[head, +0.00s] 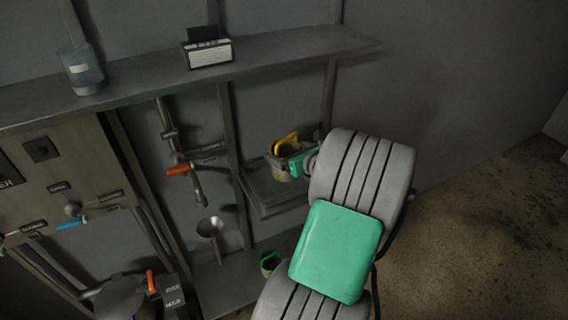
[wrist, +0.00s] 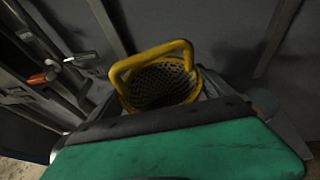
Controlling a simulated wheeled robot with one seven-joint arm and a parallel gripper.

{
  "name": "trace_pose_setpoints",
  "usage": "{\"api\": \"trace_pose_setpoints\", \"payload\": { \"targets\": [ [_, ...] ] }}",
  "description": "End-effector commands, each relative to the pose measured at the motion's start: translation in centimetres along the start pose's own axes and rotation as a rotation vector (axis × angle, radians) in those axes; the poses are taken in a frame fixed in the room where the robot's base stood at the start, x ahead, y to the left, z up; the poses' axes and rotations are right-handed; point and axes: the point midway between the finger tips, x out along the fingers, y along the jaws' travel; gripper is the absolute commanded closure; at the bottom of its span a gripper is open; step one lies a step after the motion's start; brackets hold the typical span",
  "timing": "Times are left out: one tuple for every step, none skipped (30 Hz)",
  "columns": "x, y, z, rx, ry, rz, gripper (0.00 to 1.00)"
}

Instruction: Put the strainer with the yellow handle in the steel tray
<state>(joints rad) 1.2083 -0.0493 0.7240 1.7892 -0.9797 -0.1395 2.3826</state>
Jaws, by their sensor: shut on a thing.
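The strainer with the yellow handle (head: 284,168) is at the far end of my arm in the head view. Its yellow handle and rim and its dark mesh bowl also show in the wrist view (wrist: 160,84), with the opening facing up toward that camera. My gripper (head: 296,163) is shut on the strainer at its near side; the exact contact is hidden. The steel tray (head: 262,205) is a grey, shallow ledge below the strainer, partly covered by my arm. I cannot tell whether the strainer touches the tray.
A green-rimmed strainer (head: 268,262) and a metal funnel (head: 210,228) are lower down. Pipes with an orange-handled valve (head: 178,170) stand left of the tray.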

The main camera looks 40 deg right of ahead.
Motion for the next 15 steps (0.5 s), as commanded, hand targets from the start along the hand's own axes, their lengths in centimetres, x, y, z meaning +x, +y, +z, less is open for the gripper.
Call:
{"api": "trace_pose_setpoints", "payload": {
  "targets": [
    [1.4, -0.6, -0.1, 0.001, 0.000, 0.005, 0.59],
    [2.2, -1.0, -0.8, 0.003, 0.001, 0.004, 0.59],
    [3.1, -1.4, -1.6, 0.004, 0.002, 0.003, 0.59],
    [3.7, -1.7, -2.0, 0.003, 0.002, 0.003, 0.59],
    [4.3, -2.1, -2.4, 0.002, 0.001, 0.002, 0.59],
    [5.0, -2.4, -2.9, 0.002, -0.001, 0.001, 0.59],
    [5.5, -2.6, -3.2, 0.001, -0.001, 0.001, 0.59],
    [5.8, -2.8, -3.4, 0.002, -0.001, 0.000, 0.59],
    [6.1, -3.0, -3.6, 0.001, -0.001, -0.001, 0.59],
    [6.4, -3.2, -3.8, 0.002, -0.001, -0.001, 0.59],
    [6.7, -3.3, -4.1, 0.002, -0.001, -0.002, 0.59],
    [7.2, -3.5, -4.5, 0.002, -0.001, -0.002, 0.59],
    [7.3, -3.5, -4.9, 0.005, 0.000, -0.003, 0.59],
    [7.4, -3.6, -5.5, 0.005, 0.001, -0.003, 0.59],
    [7.6, -3.6, -6.1, 0.005, 0.001, -0.003, 0.59]
  ]
}}
